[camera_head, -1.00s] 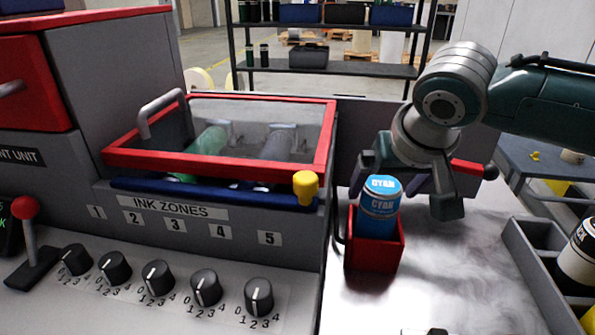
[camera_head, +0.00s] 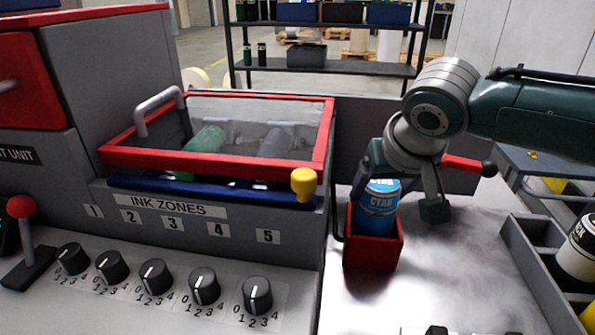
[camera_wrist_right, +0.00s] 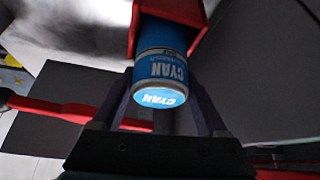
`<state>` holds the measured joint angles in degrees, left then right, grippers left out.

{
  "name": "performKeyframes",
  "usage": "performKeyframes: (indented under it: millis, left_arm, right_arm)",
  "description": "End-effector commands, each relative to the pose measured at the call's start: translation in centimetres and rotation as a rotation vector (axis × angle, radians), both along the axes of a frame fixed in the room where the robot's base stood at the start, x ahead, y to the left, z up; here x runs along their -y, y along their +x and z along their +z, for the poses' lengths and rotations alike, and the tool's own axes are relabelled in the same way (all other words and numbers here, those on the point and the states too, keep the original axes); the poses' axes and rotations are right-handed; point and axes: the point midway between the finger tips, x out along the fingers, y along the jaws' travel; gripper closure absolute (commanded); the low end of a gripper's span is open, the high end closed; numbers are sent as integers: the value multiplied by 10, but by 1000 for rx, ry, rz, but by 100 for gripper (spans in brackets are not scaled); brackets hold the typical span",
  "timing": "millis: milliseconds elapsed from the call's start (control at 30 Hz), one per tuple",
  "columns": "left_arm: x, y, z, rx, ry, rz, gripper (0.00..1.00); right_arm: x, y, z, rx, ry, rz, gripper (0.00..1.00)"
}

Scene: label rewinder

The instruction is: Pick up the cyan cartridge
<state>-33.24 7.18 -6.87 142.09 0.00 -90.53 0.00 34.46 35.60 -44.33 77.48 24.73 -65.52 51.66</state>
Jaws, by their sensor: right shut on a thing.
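The cyan cartridge (camera_head: 377,212) is a blue cylinder with a white "CYAN" label, standing upright in a red open-topped holder (camera_head: 373,253) on the bench. Its lower part is hidden by the holder walls. My right gripper (camera_head: 385,190) is at the cartridge's upper part, with fingers on both sides, and is shut on it. In the right wrist view the cartridge (camera_wrist_right: 161,68) lies between the two dark fingers (camera_wrist_right: 160,112), its lower end inside the red holder (camera_wrist_right: 197,25). My left gripper is not in view.
Left of the holder stands the press with a red-framed clear cover (camera_head: 215,165), a yellow knob (camera_head: 304,184) and several black dials. A grey divided tray (camera_head: 535,265) with a black-labelled cartridge (camera_head: 580,250) is at right. A red lever (camera_head: 462,163) is behind my gripper.

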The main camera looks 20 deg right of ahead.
Motion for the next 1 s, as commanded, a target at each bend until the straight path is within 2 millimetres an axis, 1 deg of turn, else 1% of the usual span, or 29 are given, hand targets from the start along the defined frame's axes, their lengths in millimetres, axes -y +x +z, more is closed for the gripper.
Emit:
performKeyframes:
  millis: [33,300,367,833,1000]
  left_arm:
    - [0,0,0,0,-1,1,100]
    - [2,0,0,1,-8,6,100]
    - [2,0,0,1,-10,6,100]
    - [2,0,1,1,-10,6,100]
    - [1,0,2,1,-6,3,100]
  right_arm:
    - [0,0,0,0,0,0,64]
    - [0,0,0,0,-1,0,94]
    - [0,0,0,0,-1,0,100]
    - [0,1,2,3,0,0,100]
    - [0,2,14,6,1,-1,100]
